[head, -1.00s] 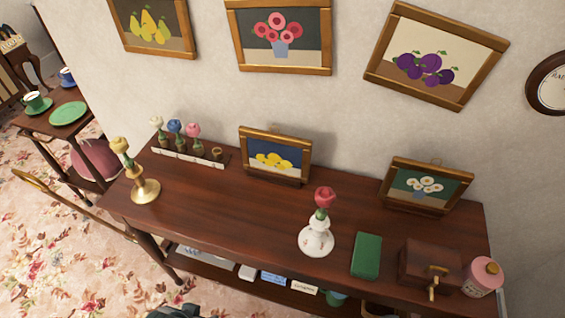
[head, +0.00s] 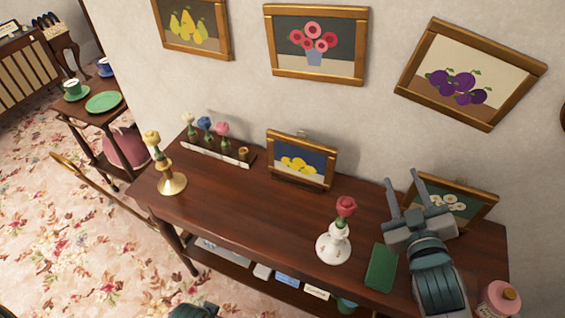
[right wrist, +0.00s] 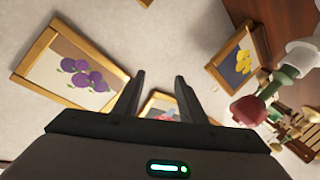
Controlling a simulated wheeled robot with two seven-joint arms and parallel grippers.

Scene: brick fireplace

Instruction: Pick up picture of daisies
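The picture of daisies (head: 462,208), white flowers on dark green in a gold-brown wooden frame, stands on the right part of the table against the wall in the head view. My right gripper (head: 404,177) is in front of it and hides its left and lower parts. Its fingers are apart with nothing held between them; I cannot tell whether it touches the frame. In the right wrist view my right gripper (right wrist: 159,77) is also open, and I cannot make out the daisies. My left gripper is not in view.
Pictures hang above. The table's middle is clear.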

